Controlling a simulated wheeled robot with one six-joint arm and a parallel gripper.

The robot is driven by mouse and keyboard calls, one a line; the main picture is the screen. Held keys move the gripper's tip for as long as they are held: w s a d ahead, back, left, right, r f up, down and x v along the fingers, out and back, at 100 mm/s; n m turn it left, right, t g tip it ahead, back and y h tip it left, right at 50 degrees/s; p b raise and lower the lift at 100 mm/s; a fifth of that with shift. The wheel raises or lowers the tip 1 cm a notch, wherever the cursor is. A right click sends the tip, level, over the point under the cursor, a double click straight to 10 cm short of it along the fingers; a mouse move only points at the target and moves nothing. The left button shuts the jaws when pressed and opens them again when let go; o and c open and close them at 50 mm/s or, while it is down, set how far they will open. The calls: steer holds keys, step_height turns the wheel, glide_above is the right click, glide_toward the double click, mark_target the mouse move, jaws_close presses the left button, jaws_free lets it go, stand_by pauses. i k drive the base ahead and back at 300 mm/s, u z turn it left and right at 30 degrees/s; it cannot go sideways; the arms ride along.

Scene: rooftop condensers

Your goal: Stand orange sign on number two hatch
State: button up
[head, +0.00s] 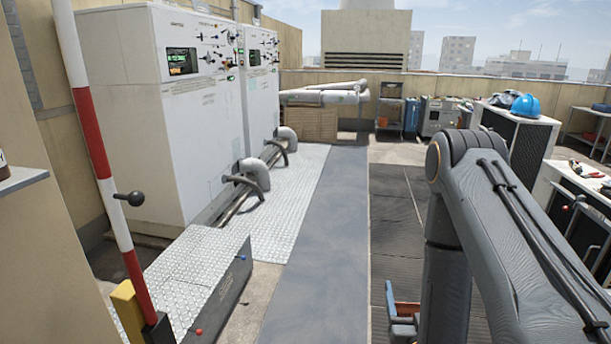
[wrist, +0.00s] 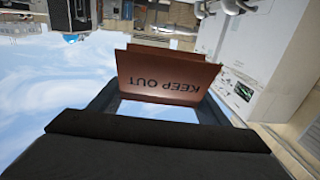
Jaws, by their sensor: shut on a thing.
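The orange sign (wrist: 165,76) reads KEEP OUT and looks upside down in the wrist view, shaded to a brown orange. It has folded panels, with a second edge behind the lettered one. My gripper (wrist: 160,100) is shut on it; the exact contact is hard to see. In the head view my arm comes down at the right, and its lower end is cut off. A small orange and blue piece shows beside it at the bottom edge; I cannot tell what it is. Dark panels (head: 396,215) lie in the floor left of my arm. No hatch number is readable.
White cabinets (head: 165,105) with pipes stand at the left. A red and white pole (head: 92,135) rises at the near left beside a low metal step (head: 195,265). A grey walkway (head: 325,240) runs clear down the middle.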

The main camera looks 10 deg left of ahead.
mark_target(213, 267)
steer(key=i, duration=3.05)
steer(key=u, duration=2.25)
